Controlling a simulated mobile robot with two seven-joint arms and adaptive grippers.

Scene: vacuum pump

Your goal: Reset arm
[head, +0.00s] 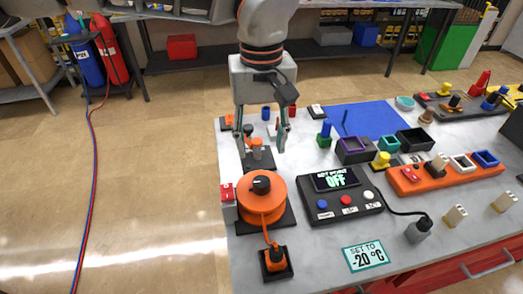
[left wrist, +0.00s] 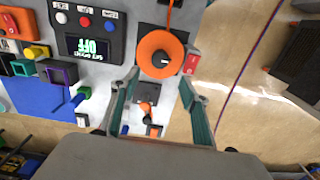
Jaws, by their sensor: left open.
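My left gripper (head: 260,143) hangs down over the left part of the table in the head view. Its two fingers are apart with nothing held between them. Below it is a dark base with a grey and orange fitting (head: 257,152), partly hidden by the fingers. In the left wrist view the open fingers (left wrist: 161,85) frame the space just below the orange round unit (left wrist: 158,54). That unit, with a black knob, also shows in the head view (head: 263,205), nearer than the gripper. My right gripper is not in view.
A control box (head: 341,194) reads OFF, with blue, red and white buttons. A card (head: 365,256) says SET TO -20 °C. A red switch (head: 228,194) sits at the table's left edge. Small bins, a blue mat (head: 372,118) and an orange rack (head: 462,178) crowd the right. Floor is free at left.

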